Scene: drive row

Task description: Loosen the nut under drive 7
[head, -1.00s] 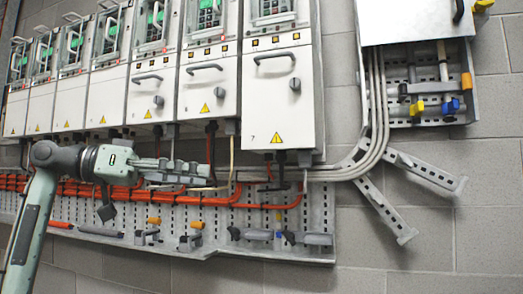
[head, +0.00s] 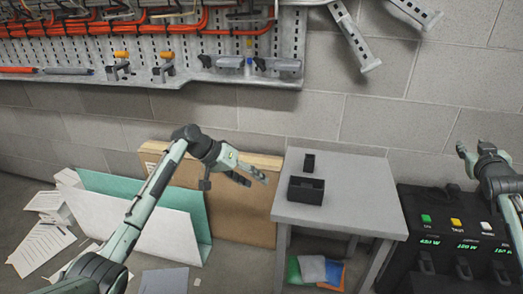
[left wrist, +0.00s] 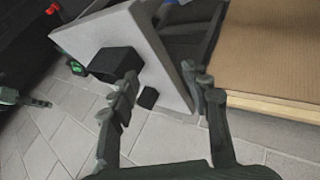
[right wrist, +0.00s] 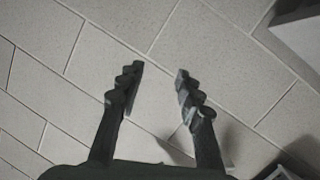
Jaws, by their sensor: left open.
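Neither drive 7 nor its nut can be made out; the head view now covers only the area below the drives. The perforated wall panel (head: 225,77) crosses the upper left with red-orange cables (head: 95,28) above several tool-like pieces. My left gripper (head: 253,176) is open and empty below the panel, left of the grey table. In the left wrist view the left gripper (left wrist: 167,88) has its fingers apart, with the table behind them. My right gripper (head: 474,150) is open at the far right, above a black unit. The right wrist view shows the right gripper (right wrist: 157,72) empty before the grey block wall.
A grey table (head: 350,200) holds a black open box (head: 306,190) and a smaller black holder (head: 309,162). A black unit with lit readouts (head: 455,240) stands right of it. Cardboard (head: 240,215), a white-and-green folded sheet (head: 130,215) and papers (head: 42,248) are at lower left.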

